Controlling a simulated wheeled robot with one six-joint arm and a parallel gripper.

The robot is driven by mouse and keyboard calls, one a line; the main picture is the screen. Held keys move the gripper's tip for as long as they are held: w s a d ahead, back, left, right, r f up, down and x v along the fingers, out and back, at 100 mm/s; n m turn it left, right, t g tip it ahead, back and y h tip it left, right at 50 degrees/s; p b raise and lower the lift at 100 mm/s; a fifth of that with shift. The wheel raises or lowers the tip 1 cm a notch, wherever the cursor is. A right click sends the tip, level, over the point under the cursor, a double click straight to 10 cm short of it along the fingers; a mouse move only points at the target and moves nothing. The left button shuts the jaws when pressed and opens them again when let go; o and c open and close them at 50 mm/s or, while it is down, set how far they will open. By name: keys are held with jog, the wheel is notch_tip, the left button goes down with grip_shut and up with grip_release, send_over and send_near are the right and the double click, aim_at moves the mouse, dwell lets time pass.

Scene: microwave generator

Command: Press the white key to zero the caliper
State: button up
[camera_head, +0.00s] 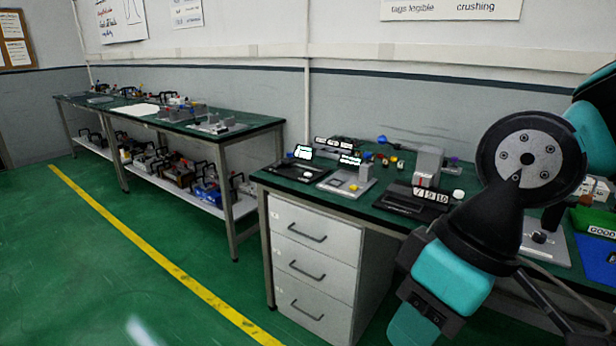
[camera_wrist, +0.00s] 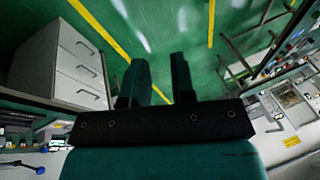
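I cannot pick out the caliper or a white key for certain. On the near bench in the head view, a black device (camera_head: 292,170) with a small lit display lies at the left corner. Beside it is a grey device (camera_head: 346,183) with a lit display and a yellow patch. Further right, a black device (camera_head: 410,203) with number tiles has a white round knob (camera_head: 458,195) beside it. My gripper (camera_wrist: 159,62) shows in the wrist view with its two fingers apart and nothing between them. It points at the green floor, away from the bench top. Its fingertips are hidden in the head view.
The near bench (camera_head: 262,178) has a white drawer unit (camera_head: 313,262) under its left end. My arm covers part of its right side, where a green bin (camera_head: 594,222) stands. A longer, crowded bench (camera_head: 262,124) stands at the back left. The green floor between is clear.

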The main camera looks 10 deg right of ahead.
grip_shut()
dwell(1.4)
